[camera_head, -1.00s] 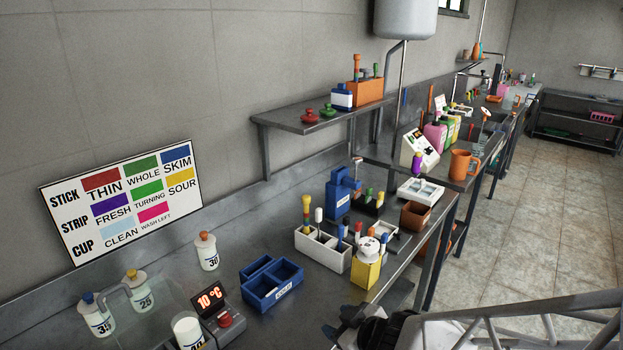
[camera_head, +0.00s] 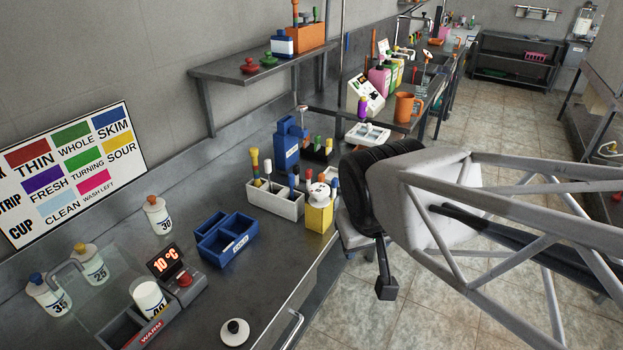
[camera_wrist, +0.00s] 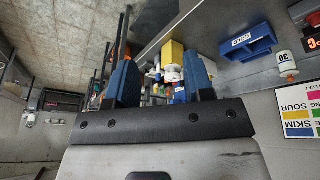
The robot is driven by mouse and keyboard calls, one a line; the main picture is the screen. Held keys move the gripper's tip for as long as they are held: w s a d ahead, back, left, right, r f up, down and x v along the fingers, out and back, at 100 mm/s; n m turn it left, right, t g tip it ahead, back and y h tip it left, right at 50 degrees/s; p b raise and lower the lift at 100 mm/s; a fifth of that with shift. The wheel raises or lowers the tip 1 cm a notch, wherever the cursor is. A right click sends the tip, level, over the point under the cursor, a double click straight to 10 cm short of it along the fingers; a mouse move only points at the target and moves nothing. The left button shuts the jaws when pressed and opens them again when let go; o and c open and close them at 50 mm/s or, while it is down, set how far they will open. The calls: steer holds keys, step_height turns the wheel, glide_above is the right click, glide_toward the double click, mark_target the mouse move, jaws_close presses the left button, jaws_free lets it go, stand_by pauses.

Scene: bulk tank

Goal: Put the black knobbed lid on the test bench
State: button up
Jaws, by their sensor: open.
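A white round lid with a black knob (camera_head: 234,332) shows at the bottom of the head view. It appears to lie on the near steel bench (camera_head: 262,290), close to its front edge. My gripper (camera_wrist: 160,78) is open, with nothing visible between its blue-padded fingers. In the head view my gripper (camera_head: 380,275) hangs off the bench's front side, right of and beyond the lid, partly hidden by my arm. The lid is not visible in the wrist view. No label tells me which bench is the test bench.
A blue divided bin (camera_head: 228,240), a white rack (camera_head: 275,200) and a yellow box (camera_head: 319,215) stand on the bench. A temperature unit (camera_head: 178,275) is left of the lid. Red (camera_head: 250,65) and green (camera_head: 269,59) lids sit on the shelf.

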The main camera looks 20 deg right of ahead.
steer(key=shift+s+a+r+g+y, duration=0.3)
steer(key=shift+s+r, duration=0.15)
steer(key=shift+s, duration=0.15)
steer(key=shift+s+a+r+g+y, duration=0.2)
steer(key=shift+s+a+r, duration=0.15)
steer(key=shift+s, duration=0.25)
stand_by(1.5)
